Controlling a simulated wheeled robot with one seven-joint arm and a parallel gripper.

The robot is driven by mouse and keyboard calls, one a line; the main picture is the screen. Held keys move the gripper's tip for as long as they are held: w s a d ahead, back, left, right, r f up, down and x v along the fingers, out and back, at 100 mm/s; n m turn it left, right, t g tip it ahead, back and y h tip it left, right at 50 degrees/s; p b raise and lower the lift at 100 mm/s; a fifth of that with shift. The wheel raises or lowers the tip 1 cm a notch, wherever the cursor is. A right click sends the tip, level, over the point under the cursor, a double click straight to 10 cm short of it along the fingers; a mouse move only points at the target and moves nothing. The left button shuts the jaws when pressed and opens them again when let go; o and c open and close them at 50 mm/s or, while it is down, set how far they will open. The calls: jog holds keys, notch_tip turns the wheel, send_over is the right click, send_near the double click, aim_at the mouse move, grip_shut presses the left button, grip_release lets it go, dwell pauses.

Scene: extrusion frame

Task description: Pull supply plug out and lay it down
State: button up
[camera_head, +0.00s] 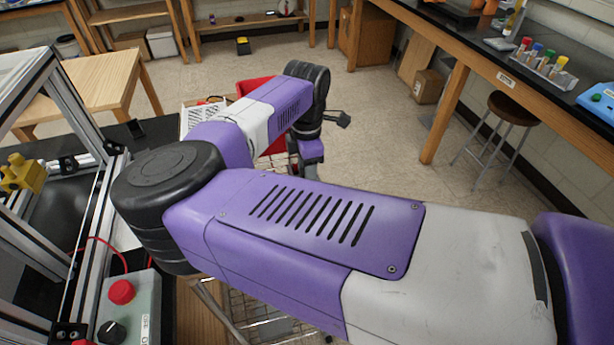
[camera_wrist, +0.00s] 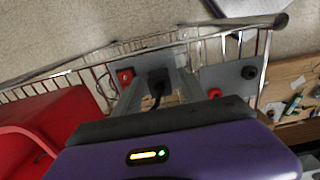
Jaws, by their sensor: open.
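In the wrist view a black plug (camera_wrist: 158,78) with a black cable sits at a grey panel (camera_wrist: 236,88); I take it for the supply plug. I cannot tell how deep it is seated. The panel also bears red parts (camera_wrist: 215,93) and a black round part (camera_wrist: 249,72). My gripper (camera_wrist: 157,92) is open, with one grey finger on each side of the plug. I cannot tell whether either finger touches it. In the head view the arm hides the plug and most of my gripper.
A wire basket (camera_wrist: 100,72) surrounds the panel, with a red bin (camera_wrist: 45,125) at its left. In the head view an aluminium extrusion frame (camera_head: 82,125) and a control box (camera_head: 140,305) with a red button stand at the left. Open floor (camera_head: 375,165) lies right of the arm.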

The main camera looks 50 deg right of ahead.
dwell(0.4)
grip_shut()
dwell(1.2)
jog(key=shift+r, duration=0.2)
jog(key=shift+r+p, duration=0.95)
jog(key=shift+r, duration=1.9)
